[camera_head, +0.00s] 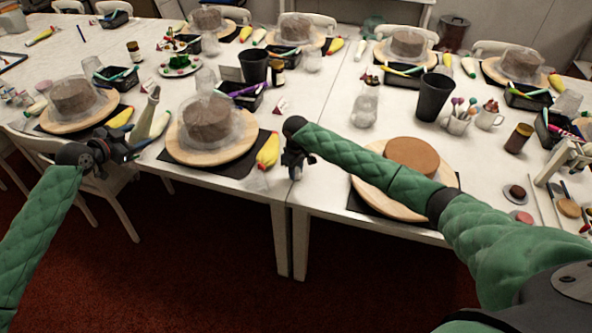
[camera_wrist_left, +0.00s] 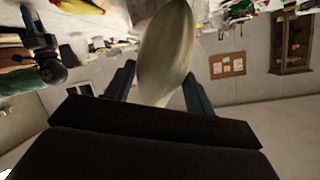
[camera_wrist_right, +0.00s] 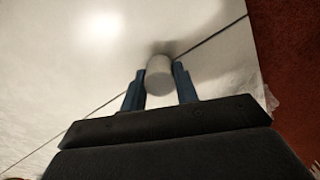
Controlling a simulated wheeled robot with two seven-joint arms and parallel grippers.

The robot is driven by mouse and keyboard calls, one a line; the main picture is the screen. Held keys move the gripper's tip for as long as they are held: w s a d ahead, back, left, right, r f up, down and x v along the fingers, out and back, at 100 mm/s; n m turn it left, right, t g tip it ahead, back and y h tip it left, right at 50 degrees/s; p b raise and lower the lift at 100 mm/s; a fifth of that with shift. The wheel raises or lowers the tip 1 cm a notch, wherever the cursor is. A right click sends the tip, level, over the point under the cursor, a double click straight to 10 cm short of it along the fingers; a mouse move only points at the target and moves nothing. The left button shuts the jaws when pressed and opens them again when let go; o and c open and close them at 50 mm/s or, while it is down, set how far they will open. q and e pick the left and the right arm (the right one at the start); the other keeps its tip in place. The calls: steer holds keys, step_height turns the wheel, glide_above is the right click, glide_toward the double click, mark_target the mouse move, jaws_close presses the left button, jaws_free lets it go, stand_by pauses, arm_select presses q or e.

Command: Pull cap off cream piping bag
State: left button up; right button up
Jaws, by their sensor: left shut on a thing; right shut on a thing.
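The cream piping bag (camera_head: 147,113) stands roughly upright in my left gripper (camera_head: 134,148), at the table's front edge. In the left wrist view the pale bag (camera_wrist_left: 166,50) is between the two fingers, which are shut on it. My right gripper (camera_head: 293,165) is well to the right of the bag, over the table's front edge. In the right wrist view its fingers are shut on a small whitish cylinder (camera_wrist_right: 159,76), which looks like the cap. The cap is apart from the bag. It cannot be made out in the head view.
A wrapped cake on a round wooden board (camera_head: 183,152) stands between my grippers, with a yellow-tipped bag (camera_head: 268,150) beside it. A bare brown cake (camera_head: 412,157) sits under my right arm. A chair (camera_head: 122,196) stands below my left gripper. A black cup (camera_head: 434,97) stands further back.

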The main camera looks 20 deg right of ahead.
steer(key=o, duration=1)
steer(key=shift+f, duration=0.1)
arm_select(q)
steer(key=shift+r, duration=0.1)
steer(key=shift+r+p, duration=3.1)
steer(key=shift+p, duration=0.05)
arm_select(e)
steer(key=shift+r, duration=3.05)
arm_select(q)
steer(key=shift+f, duration=0.1)
